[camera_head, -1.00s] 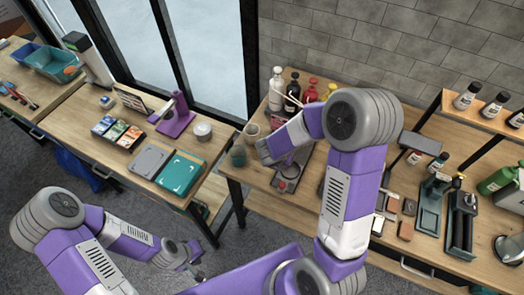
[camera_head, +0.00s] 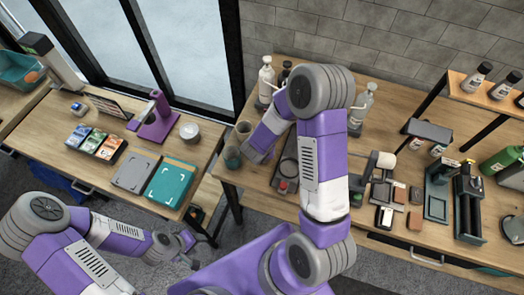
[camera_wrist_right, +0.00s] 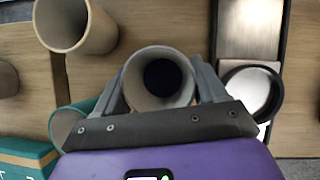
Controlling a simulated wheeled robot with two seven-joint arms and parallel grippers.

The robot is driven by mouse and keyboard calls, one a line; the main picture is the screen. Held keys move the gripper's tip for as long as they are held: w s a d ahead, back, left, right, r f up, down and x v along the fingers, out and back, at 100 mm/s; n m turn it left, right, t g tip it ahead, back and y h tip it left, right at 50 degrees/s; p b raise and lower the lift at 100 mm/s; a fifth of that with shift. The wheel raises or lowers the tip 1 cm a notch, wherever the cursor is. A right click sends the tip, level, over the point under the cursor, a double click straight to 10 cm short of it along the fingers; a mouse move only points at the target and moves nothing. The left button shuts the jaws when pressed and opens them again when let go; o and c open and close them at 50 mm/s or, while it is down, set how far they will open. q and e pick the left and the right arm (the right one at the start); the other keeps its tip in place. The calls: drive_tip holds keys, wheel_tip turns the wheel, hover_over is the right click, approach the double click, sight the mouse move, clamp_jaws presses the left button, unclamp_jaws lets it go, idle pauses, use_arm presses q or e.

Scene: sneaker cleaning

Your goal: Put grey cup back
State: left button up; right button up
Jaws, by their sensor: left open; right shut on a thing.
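The grey cup (camera_wrist_right: 150,102) is between the fingers of my right gripper (camera_wrist_right: 160,76) in the right wrist view. The gripper is shut on it, and I look into its round, dark opening. In the head view my right gripper (camera_head: 258,150) is over the left end of the right table, and I cannot make out the grey cup there. A beige cup (camera_head: 243,128) and a teal cup (camera_head: 232,157) stand just left of it. Both also show in the wrist view, beige (camera_wrist_right: 68,28) at upper left and teal (camera_wrist_right: 62,124) at lower left. My left gripper (camera_head: 189,250) is open and empty, low in front.
A long dark tray (camera_head: 283,184) with a red knob lies right of my right gripper. Bottles (camera_head: 266,80) stand behind, partly hidden by my arm. The left table holds a teal box (camera_head: 171,183), a grey pad (camera_head: 133,172) and a purple stand (camera_head: 157,120). A gap separates the tables.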

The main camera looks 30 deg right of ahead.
drive_tip(key=shift+w+f, duration=0.15)
drive_tip(key=shift+f, duration=0.1)
drive_tip(key=shift+f, duration=0.15)
drive_tip(key=o, duration=1.1)
